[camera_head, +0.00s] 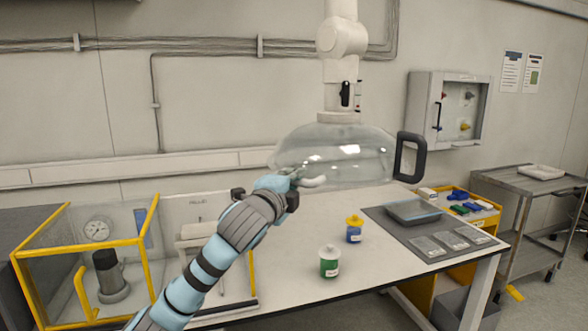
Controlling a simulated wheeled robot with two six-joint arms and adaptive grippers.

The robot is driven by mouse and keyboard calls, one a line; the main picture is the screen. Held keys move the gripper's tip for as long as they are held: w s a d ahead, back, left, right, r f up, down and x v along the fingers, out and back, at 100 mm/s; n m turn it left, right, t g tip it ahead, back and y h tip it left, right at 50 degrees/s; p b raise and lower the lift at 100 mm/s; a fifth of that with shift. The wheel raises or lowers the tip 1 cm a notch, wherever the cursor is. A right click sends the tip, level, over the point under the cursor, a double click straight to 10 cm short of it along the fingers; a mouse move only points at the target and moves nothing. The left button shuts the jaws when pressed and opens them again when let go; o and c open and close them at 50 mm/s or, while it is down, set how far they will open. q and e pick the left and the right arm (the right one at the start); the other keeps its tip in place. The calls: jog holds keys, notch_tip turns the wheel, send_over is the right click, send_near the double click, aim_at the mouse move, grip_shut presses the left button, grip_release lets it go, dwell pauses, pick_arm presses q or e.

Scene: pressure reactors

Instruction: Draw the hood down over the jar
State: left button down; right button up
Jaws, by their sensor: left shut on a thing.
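The clear dome-shaped hood (345,150) hangs from a white jointed arm (342,45) above the table. It has a dark handle (410,157) on its right side. My left gripper (290,184) is at the hood's left side, shut on what seems to be another handle, mostly hidden by the gripper. Two jars stand upright on the table below the hood, apart from it: a green jar with a white lid (329,262) and a blue jar with a yellow lid (354,229). My right gripper is not in view.
A grey mat (428,247) with a tray (413,211) and several flat plates lies at the table's right. A yellow-framed clear enclosure (85,262) stands at the left. A steel cart (525,182) is at the right. The white tabletop (400,270) around the jars is mostly clear.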

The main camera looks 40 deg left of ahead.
pick_arm(q)
notch_tip(320, 180, down, 2)
jog(key=shift+f+b, duration=0.2)
jog(key=shift+b, duration=0.1)
jog(key=c, duration=1.5)
grip_release()
jog(key=shift+r, duration=0.1)
jog(key=shift+c, duration=0.2)
jog(key=shift+d, duration=0.1)
jog(key=v, duration=0.7)
jog(key=shift+s, duration=0.25)
